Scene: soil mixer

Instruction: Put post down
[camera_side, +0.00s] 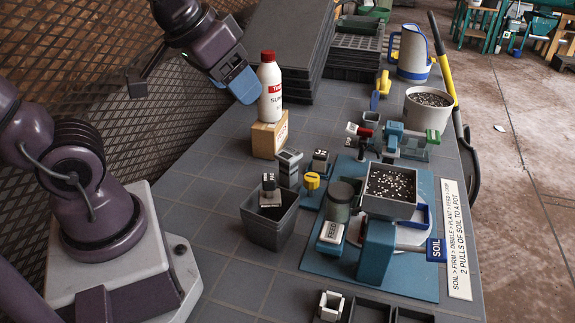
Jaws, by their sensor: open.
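My gripper (191,86) is open and empty at the upper left, raised above the bench. A dark finger is on its left and a blue one on its right, near a white bottle. No single thing is clearly marked as the post. A grey upright post-like block (289,168) stands at the middle of the bench. Another white-topped piece (269,183) stands in a dark grey square pot (269,226). The gripper is apart from all three.
The red-capped bottle (270,95) stands on a wooden block (269,137). Blue fixtures (374,252) and a soil-filled hopper (390,203) crowd the right. Dark trays (292,47) are stacked behind. Bare bench lies at front left.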

